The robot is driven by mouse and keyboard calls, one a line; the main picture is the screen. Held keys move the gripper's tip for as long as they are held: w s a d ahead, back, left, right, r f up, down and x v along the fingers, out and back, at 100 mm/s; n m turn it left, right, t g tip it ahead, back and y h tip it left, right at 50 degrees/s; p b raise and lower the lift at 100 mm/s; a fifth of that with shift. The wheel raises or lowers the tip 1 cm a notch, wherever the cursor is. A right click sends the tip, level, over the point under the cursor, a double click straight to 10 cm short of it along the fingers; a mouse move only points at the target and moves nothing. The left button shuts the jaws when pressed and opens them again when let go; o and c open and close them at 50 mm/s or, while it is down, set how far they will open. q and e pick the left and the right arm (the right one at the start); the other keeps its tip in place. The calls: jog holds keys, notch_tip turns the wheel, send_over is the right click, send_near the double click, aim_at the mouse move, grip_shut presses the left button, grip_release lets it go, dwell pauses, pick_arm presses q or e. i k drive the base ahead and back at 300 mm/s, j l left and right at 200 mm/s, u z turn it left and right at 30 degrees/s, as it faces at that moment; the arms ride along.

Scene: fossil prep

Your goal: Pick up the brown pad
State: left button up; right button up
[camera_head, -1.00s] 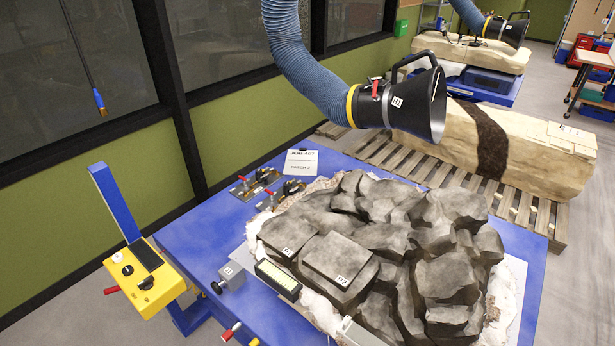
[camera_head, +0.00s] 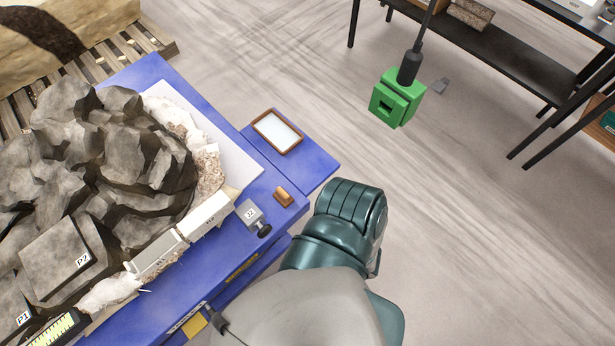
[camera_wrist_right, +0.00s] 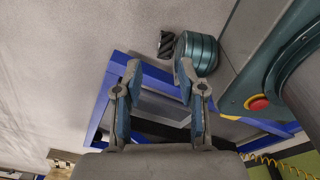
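A small brown pad (camera_head: 284,196) lies on the blue table (camera_head: 320,166) near its right edge in the head view, beside a grey clamp block. Its top looks lighter orange-brown. In the right wrist view my right gripper (camera_wrist_right: 158,70) has its two fingers apart with nothing between them. It points toward a blue frame (camera_wrist_right: 160,78), and I cannot make out the pad there. In the head view my dark green arm is right of and below the pad, and its gripper is hidden. My left gripper is in neither current view.
A brown-rimmed tray with a white inside (camera_head: 262,132) stands on the table's side shelf. A grey clamp block with a black knob (camera_head: 250,212) is left of the pad. The large fossil rock (camera_head: 105,150) fills the left.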

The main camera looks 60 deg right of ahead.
aim_at(281, 195)
jog(key=k+l+z, duration=0.1)
jog(key=z, duration=1.55)
jog(key=i+l+u, duration=0.15)
jog(key=l, duration=0.4)
jog(key=i+l+u, duration=0.2)
jog(key=l, duration=0.35)
jog(key=l+u, duration=0.15)
jog(key=l, duration=0.4)
